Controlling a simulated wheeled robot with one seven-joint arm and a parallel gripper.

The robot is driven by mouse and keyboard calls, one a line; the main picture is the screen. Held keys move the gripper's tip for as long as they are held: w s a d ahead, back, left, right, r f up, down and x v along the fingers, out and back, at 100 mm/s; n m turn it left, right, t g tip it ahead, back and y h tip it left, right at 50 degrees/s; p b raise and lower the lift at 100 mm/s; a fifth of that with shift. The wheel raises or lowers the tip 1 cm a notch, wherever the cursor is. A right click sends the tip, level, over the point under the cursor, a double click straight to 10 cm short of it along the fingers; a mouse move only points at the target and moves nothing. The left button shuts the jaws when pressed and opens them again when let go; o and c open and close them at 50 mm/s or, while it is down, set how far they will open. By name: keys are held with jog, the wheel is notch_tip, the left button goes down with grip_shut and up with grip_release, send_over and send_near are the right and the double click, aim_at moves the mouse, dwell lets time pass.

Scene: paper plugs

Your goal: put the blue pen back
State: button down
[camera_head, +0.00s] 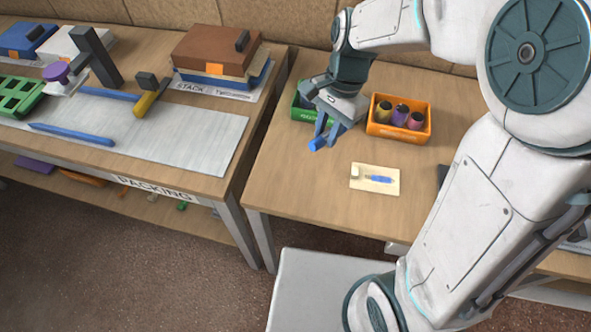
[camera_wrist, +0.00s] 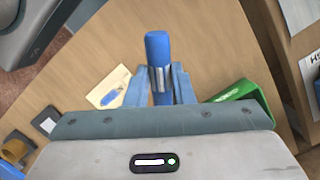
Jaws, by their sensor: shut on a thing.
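My gripper (camera_head: 322,138) is shut on a blue pen (camera_head: 317,144), thick and round. In the wrist view the pen (camera_wrist: 158,52) stands out between the fingers, with a pale band near the fingertips. The gripper is above the right table, close to the green bin and up and left of a cream card. The card (camera_head: 357,184) lies flat on the table and bears a blue pen-like shape and a small whitish block. The card also shows in the wrist view (camera_wrist: 101,93). The pen's rear part is hidden by the gripper.
An orange bin (camera_head: 383,131) holds several dark-topped, coloured cylinders. A green bin (camera_head: 299,112) is partly behind my gripper. On the left packing table, a long blue stick (camera_head: 72,134) lies on a pale mat (camera_head: 190,140). Bare tabletop surrounds the card.

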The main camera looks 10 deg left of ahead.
jog(key=s+d+n+t+h+b, duration=0.1)
jog(key=s+d+n+t+h, duration=0.1)
jog(key=d+n, duration=0.25)
jog(key=n, duration=0.2)
send_over(295, 171)
notch_tip(295, 171, down, 7)
jog(key=shift+f, duration=2.25)
jog(key=c, duration=1.3)
grip_release()
jog(key=shift+f, duration=0.1)
jog(key=shift+o, duration=0.2)
